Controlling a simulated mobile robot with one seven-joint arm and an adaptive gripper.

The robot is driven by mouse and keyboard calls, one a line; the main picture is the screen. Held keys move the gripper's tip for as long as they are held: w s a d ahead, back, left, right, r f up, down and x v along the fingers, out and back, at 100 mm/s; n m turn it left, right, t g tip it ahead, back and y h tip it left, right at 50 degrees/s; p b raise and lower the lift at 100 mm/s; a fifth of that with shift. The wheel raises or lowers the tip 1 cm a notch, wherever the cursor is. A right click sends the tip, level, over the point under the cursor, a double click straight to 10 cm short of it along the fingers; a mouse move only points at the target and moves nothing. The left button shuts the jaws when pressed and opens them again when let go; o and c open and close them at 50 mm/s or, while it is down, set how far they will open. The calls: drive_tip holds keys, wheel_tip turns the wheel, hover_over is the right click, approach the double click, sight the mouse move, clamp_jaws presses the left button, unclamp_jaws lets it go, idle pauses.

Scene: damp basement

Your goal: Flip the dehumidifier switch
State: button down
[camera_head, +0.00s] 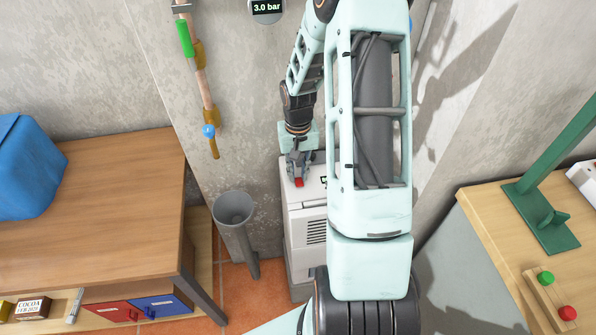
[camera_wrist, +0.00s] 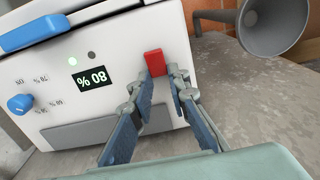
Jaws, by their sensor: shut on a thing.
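The dehumidifier (camera_head: 308,212) is a white box standing on the floor against the wall. In the wrist view its white panel (camera_wrist: 45,75) carries a blue knob (camera_wrist: 20,104), a display (camera_wrist: 90,79) reading 80 % and a red switch (camera_wrist: 155,63). The red switch also shows in the head view (camera_head: 299,182), on top of the unit. My gripper (camera_wrist: 158,72) is at the switch, with its two fingers closed on either side of the red piece. Part of the dehumidifier is hidden behind my arm in the head view.
A grey funnel-topped pipe (camera_head: 235,207) stands just left of the dehumidifier. A wooden table (camera_head: 110,200) with a blue object (camera_head: 28,165) is at the left. A second table (camera_head: 490,215) with a green stand (camera_head: 545,225) is at the right.

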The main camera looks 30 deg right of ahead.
drive_tip(key=shift+f+b, duration=0.1)
drive_tip(key=shift+b, duration=0.2)
drive_tip(key=shift+t+b, duration=0.3)
drive_tip(key=shift+b, duration=0.1)
drive_tip(key=t+b, duration=0.1)
drive_tip(key=b, duration=0.2)
drive_tip(key=shift+s+a+t+h+b, duration=0.15)
drive_tip(key=shift+s+t+h+b, duration=0.2)
drive_tip(key=shift+t+h+b, duration=0.05)
drive_tip(key=shift+s+r+t+b, duration=0.15)
drive_tip(key=shift+r+t+b, duration=0.1)
drive_tip(key=shift+t+b, duration=0.5)
drive_tip(key=c, duration=1.8)
unclamp_jaws()
drive_tip(key=shift+c, duration=0.2)
drive_tip(key=shift+r, duration=0.1)
drive_tip(key=v, duration=1.2)
